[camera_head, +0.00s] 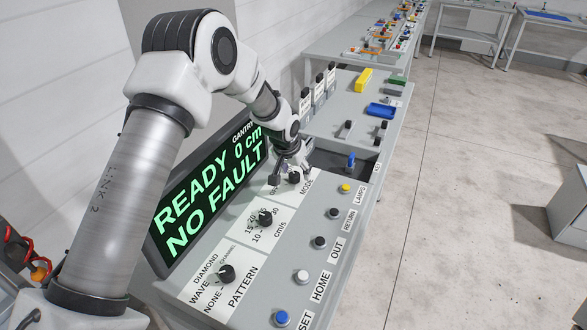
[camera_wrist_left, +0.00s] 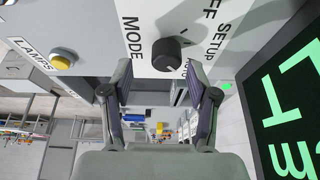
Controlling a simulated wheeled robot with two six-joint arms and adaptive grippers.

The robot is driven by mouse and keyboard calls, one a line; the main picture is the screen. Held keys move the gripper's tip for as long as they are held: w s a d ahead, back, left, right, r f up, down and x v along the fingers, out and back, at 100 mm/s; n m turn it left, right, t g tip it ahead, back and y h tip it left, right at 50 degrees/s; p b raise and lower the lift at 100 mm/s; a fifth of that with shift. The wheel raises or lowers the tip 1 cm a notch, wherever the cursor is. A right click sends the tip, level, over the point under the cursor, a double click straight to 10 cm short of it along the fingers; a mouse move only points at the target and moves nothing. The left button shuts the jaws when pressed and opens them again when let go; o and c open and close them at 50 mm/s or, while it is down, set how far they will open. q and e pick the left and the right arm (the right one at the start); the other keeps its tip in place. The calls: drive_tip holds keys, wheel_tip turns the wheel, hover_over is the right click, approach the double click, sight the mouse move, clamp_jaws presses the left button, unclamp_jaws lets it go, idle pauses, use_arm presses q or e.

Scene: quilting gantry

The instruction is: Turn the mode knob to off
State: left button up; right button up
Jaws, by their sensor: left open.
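The black round mode knob (camera_head: 293,177) sits at the far end of the control panel, by the MODE label. In the left wrist view the knob (camera_wrist_left: 170,53) shows just beyond my fingertips, with SETUP and a partly cut-off OFF label beside it. Its exact setting is hard to read. My left gripper (camera_head: 287,165) is at the knob, pointing down towards the panel. In the wrist view the gripper (camera_wrist_left: 158,72) is open, its fingers apart and nothing held between them. I cannot tell whether a finger touches the knob.
A speed knob (camera_head: 264,217) and a pattern knob (camera_head: 227,274) are nearer on the panel. A display (camera_head: 205,185) reading READY, 0 cm, NO FAULT stands along the left. Push buttons, including a yellow one (camera_head: 345,188), line the right side.

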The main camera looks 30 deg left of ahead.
use_arm(q)
drive_tip(key=shift+w+a+f, duration=0.2)
drive_tip(key=shift+a+f, duration=0.05)
drive_tip(key=shift+f, duration=0.25)
drive_tip(key=shift+w+a+f, duration=0.15)
drive_tip(key=shift+a+f, duration=0.1)
drive_tip(key=shift+f, duration=0.25)
drive_tip(key=shift+a+f, duration=0.1)
drive_tip(key=shift+a, duration=0.05)
drive_tip(key=shift+s+d, duration=0.1)
drive_tip(key=shift+d, duration=0.15)
drive_tip(key=shift+c, duration=1)
drive_tip(key=shift+d, duration=0.1)
drive_tip(key=c, duration=0.6)
clamp_jaws()
use_arm(e)
drive_tip(key=shift+a+r, duration=0.3)
drive_tip(key=shift+r, duration=0.05)
